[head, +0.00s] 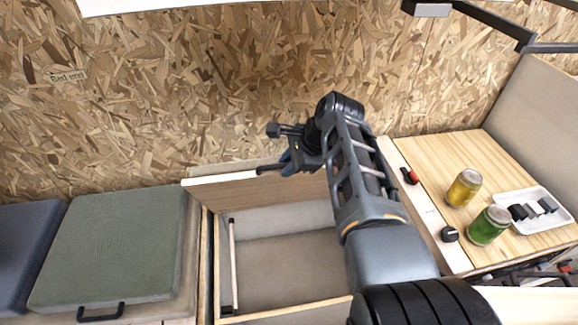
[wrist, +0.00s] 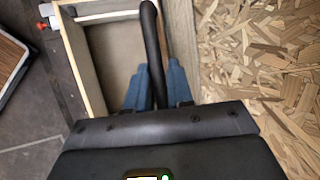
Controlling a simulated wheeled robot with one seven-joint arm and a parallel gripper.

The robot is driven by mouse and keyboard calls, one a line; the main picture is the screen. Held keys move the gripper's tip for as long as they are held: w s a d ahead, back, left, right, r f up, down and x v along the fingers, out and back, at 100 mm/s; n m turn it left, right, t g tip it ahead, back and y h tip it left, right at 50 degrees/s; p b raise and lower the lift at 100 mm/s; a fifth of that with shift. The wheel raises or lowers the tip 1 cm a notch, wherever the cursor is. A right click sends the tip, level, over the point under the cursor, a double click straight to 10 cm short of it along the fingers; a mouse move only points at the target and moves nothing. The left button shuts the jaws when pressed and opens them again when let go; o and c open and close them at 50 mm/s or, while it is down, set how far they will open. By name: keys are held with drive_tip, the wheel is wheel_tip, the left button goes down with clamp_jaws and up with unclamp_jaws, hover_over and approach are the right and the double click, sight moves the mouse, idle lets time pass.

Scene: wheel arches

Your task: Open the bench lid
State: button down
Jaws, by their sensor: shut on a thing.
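The bench lid (head: 262,191) stands raised at the back of the open bench box (head: 283,248), its wooden underside towards me, close to the chipboard wall. My gripper (head: 287,163) is at the lid's top edge, shut on the black lid handle (head: 268,168). In the wrist view the dark handle bar (wrist: 151,35) runs between the blue fingers of my gripper (wrist: 158,82). The wooden lid panel (wrist: 181,40) shows beside it. The box interior is open and looks empty apart from a thin pale strip (head: 233,262) along its left side. My arm hides the right part of the lid and box.
A green cushioned lid (head: 112,243) with a black handle (head: 101,313) is shut on the left, beside a blue cushion (head: 25,245). On the right, a wooden counter (head: 430,155) carries a yellow can (head: 463,188), a green can (head: 489,226) and a white tray (head: 552,222).

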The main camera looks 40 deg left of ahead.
drive_tip(key=shift+d+f, duration=0.1)
drive_tip(key=shift+f, duration=0.05)
drive_tip(key=c, duration=1.1)
unclamp_jaws()
drive_tip(key=shift+r, duration=0.2)
drive_tip(key=shift+p+v, duration=0.5)
drive_tip(key=shift+v, duration=3.25)
drive_tip(key=shift+c, duration=0.4)
